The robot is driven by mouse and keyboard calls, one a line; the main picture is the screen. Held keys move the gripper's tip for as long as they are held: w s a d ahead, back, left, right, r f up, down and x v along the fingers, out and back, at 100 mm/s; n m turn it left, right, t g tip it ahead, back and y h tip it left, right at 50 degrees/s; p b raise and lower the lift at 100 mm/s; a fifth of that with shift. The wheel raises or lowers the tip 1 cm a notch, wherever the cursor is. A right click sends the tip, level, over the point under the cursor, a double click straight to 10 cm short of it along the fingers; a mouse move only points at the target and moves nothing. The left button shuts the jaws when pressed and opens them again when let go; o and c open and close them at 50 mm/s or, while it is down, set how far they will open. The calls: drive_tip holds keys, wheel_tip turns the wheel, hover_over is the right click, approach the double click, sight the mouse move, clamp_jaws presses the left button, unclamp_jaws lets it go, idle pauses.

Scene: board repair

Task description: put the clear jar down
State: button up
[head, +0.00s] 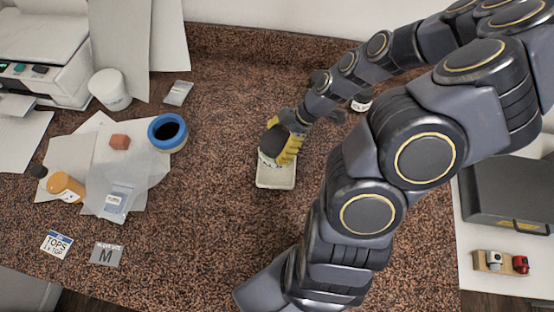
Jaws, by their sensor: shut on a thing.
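My gripper (286,148), with yellow fingers, is near the middle of the counter. It is shut on the jar (271,144), which shows a dark round top and a pale side below it. The fingers cover the jar's right side. The jar appears over the far part of a small cream tray (275,184). I cannot tell whether its base touches the tray.
Label cards (57,243) lie at front left. A small jar (361,103) stands behind my arm. The counter between tray and papers is clear.

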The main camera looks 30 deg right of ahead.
drive_tip(key=shift+f, duration=3.9)
drive_tip(key=o, duration=1.1)
drive_tip(key=shift+f, duration=0.15)
drive_tip(key=shift+o, duration=0.2)
